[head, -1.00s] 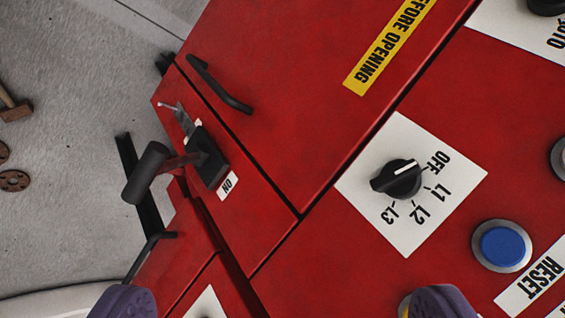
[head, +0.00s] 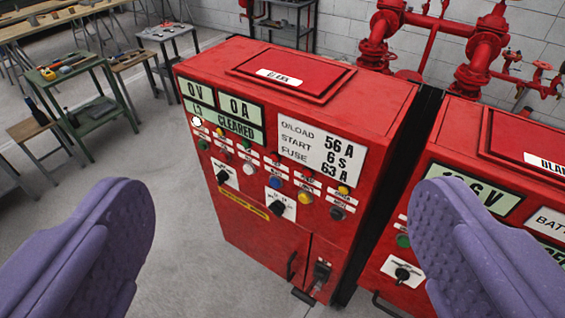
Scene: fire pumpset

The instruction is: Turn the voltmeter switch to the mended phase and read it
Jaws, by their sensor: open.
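My gripper (head: 283,205) is open, its two purple fingers wide apart at the left and right of the head view, with nothing between them. The red pump cabinet (head: 262,230) stands well beyond the fingertips. The knob's setting is too small to read. The voltage display (head: 195,93) at the cabinet's upper left reads 0 V. The display beside it (head: 239,108) reads 0 A, and the one below (head: 236,127) reads CLEARED.
A second red cabinet (head: 455,160) stands at the right, partly behind my finger. A dark isolator handle (head: 321,271) sits low on the first cabinet. Red pipework (head: 470,60) is behind. Tool tables (head: 85,95) stand at the left; grey floor lies between.

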